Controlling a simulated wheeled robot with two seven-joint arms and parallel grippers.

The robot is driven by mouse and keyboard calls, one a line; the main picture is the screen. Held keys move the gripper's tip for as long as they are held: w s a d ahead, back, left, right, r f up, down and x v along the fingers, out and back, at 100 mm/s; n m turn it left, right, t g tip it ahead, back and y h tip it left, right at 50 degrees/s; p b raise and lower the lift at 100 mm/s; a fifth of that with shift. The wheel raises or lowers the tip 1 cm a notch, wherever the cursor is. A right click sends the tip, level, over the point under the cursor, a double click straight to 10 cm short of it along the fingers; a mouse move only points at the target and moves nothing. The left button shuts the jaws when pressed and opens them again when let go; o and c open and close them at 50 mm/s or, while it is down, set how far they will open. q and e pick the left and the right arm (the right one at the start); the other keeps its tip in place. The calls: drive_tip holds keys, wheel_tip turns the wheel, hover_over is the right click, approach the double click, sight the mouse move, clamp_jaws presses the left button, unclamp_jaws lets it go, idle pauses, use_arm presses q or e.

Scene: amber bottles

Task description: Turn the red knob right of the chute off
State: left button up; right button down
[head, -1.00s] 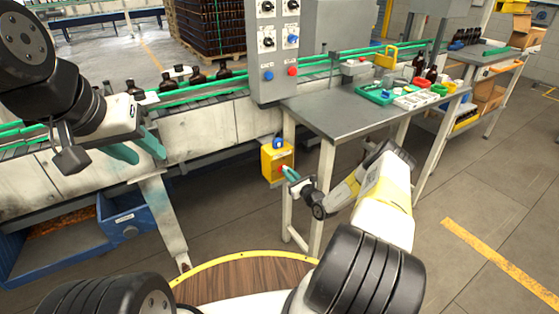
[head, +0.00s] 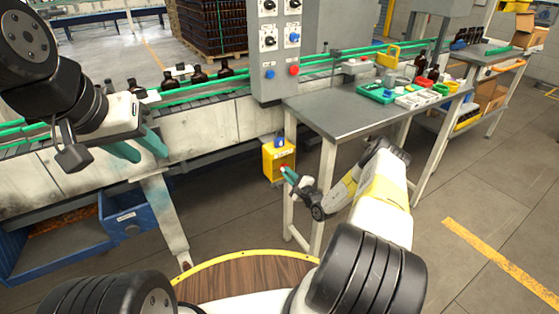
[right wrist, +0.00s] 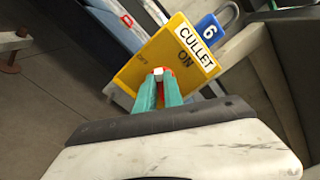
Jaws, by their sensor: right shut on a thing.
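The red knob (right wrist: 158,72) is on the front of a yellow box labelled CULLET (right wrist: 150,55), with the word ON on its face. In the head view the yellow box (head: 278,154) is beside the grey table's leg, right of a sloping pale metal piece (head: 163,215) that may be the chute. My right gripper (head: 287,174) is at the knob; in the right wrist view its teal fingers (right wrist: 158,85) are shut on it. The fingers partly hide the knob, so its exact setting is unclear. My left gripper (head: 138,150) is open and empty before the conveyor.
A grey control cabinet (head: 280,70) stands above, next to the grey table (head: 340,118) with trays. Brown bottles (head: 198,75) stand on the conveyor. A blue bin (head: 127,220) is low left. Floor at right is clear.

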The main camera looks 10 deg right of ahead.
drive_tip(key=n, duration=0.5)
drive_tip(key=shift+s+a+f+n, duration=0.1)
drive_tip(key=shift+f+n, duration=0.25)
drive_tip(key=shift+n, duration=0.05)
idle(0.3)
drive_tip(key=c, duration=1.5)
unclamp_jaws()
drive_tip(key=shift+o, duration=0.2)
drive_tip(key=v, duration=0.7)
drive_tip(key=shift+s, duration=0.35)
drive_tip(key=shift+r, duration=0.1)
